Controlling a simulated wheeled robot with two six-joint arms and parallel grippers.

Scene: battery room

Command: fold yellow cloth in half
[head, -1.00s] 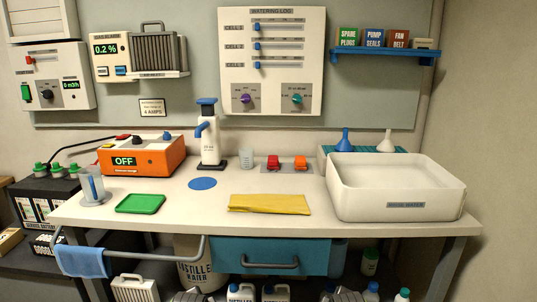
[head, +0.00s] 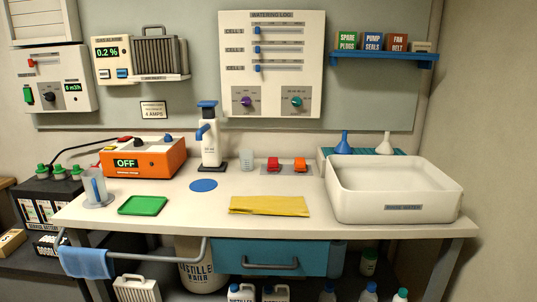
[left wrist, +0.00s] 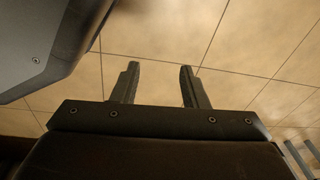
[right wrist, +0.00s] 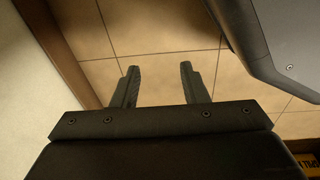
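The yellow cloth (head: 269,206) lies flat on the white worktop near its front edge, in the middle of the head view. It looks like a wide, flat rectangle, and I cannot tell whether it is in one layer or more. Neither gripper shows in the head view. In the left wrist view my left gripper (left wrist: 157,84) has its fingers apart with nothing between them, above a tiled floor. In the right wrist view my right gripper (right wrist: 158,84) is also open and empty above the tiled floor. Both are away from the cloth.
A white basin (head: 395,205) stands right of the cloth. A green tray (head: 143,205) and a blue disc (head: 203,185) lie to its left. A blue drawer (head: 271,257) is below the worktop.

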